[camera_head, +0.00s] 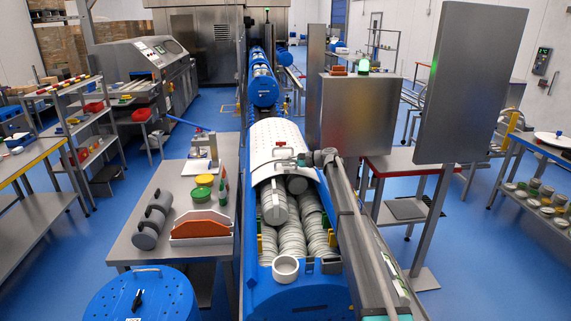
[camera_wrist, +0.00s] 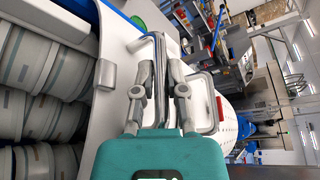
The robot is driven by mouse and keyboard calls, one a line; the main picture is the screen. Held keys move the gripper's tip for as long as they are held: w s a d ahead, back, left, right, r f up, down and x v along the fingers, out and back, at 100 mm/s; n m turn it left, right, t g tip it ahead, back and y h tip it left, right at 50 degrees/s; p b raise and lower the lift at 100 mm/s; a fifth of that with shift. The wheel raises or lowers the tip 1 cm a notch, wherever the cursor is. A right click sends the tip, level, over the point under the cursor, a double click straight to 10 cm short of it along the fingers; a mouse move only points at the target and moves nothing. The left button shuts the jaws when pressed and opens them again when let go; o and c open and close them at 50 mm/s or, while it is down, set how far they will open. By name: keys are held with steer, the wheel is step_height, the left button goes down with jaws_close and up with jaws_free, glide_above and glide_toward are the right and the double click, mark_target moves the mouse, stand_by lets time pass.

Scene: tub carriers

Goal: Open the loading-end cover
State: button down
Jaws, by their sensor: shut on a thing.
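The tub carrier (camera_head: 285,293) is a long blue cylinder lying along the middle of the head view. Its near half is uncovered, and stacks of white tubs (camera_head: 292,238) show inside. The white perforated cover (camera_head: 268,133) sits over the far part, with its near edge raised above the tubs. My gripper (camera_head: 301,159) is at this edge, at the end of my arm coming from the lower right. In the wrist view my gripper (camera_wrist: 158,62) is shut on the metal loop handle (camera_wrist: 158,40) of the cover. Tub sides (camera_wrist: 40,70) show to the left there.
Another blue carrier end (camera_head: 110,298) is at front left. A steel cabinet (camera_head: 357,112) and panel (camera_head: 470,75) stand right.

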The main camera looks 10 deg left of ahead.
steer(key=c, duration=0.7)
jaws_free()
steer(key=shift+s, duration=0.1)
